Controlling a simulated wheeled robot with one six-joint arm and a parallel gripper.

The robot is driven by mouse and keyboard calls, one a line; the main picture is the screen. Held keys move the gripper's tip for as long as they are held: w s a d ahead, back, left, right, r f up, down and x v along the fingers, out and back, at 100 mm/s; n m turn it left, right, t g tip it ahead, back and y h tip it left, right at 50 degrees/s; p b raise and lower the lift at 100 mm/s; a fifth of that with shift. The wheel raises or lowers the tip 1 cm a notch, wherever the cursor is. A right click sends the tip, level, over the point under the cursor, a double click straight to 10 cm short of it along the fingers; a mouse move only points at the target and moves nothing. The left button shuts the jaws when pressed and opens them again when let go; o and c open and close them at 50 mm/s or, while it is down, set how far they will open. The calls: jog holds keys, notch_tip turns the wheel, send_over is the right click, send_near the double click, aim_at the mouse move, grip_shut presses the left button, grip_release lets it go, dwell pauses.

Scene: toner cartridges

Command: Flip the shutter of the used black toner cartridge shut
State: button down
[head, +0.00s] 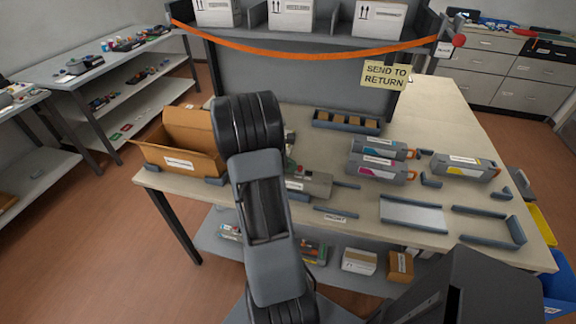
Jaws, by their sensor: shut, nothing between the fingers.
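A grey toner cartridge (315,186) with a white label lies on the table just right of my arm; it is likely the black one, since the others carry colour labels. My arm hides its left part, and I cannot make out its shutter or whether that is open. Small green and red parts show at its upper left, close against the arm. My gripper is hidden behind my own arm links, so its fingers and their distance from the cartridge cannot be seen.
Cyan (378,147), magenta (380,171) and yellow (465,168) cartridges lie to the right. An open cardboard box (178,160) stands at left. A tray of brown blocks (346,123) is behind. An orange strap (300,51) hangs across the shelf. Low blue-grey rails border a grey plate (412,214).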

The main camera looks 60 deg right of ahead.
aim_at(313, 173)
jog(key=shift+s+d, duration=0.3)
jog(key=shift+s, duration=0.65)
jog(key=shift+s+d, duration=0.25)
jog(key=shift+s, duration=0.7)
jog(key=shift+w, duration=0.1)
jog(key=w+a, duration=0.1)
jog(key=w+a+r+p, duration=0.1)
jog(key=w+a, duration=0.1)
jog(key=shift+w+r, duration=0.1)
jog(key=shift+r, duration=0.05)
jog(key=v, duration=0.9)
jog(key=shift+w+a, duration=0.15)
